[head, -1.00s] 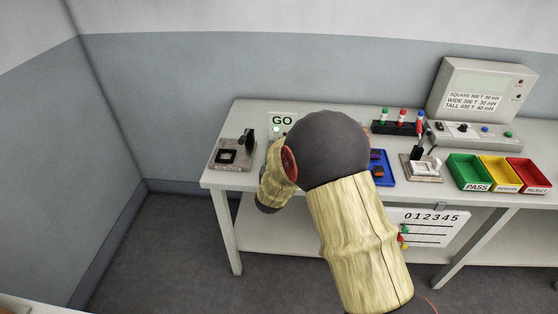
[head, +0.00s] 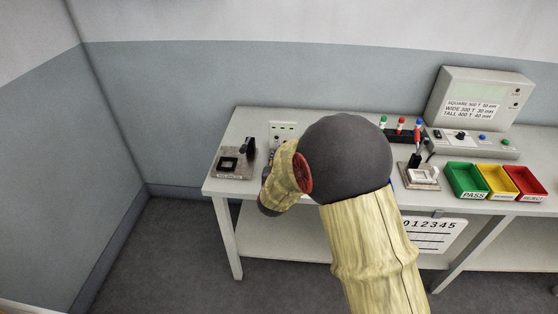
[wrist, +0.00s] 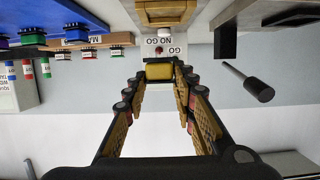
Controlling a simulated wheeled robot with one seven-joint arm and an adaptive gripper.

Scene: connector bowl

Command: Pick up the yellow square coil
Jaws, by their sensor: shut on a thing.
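The yellow square coil (wrist: 158,71) is between my fingertips in the wrist view, with its yellow face showing and a dark edge around it. My gripper (wrist: 159,74) is shut on it, and the coil is clear of the bench surface as far as this view shows. In the head view my own arm hides the gripper's fingers and the coil.
The wrist picture is upside down. A GO / NO GO panel (wrist: 165,47) stands behind the coil. A fixture (head: 232,163) with a black lever sits at the bench's left end. Green (head: 466,181), yellow (head: 496,180) and red (head: 525,180) bins stand at the right.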

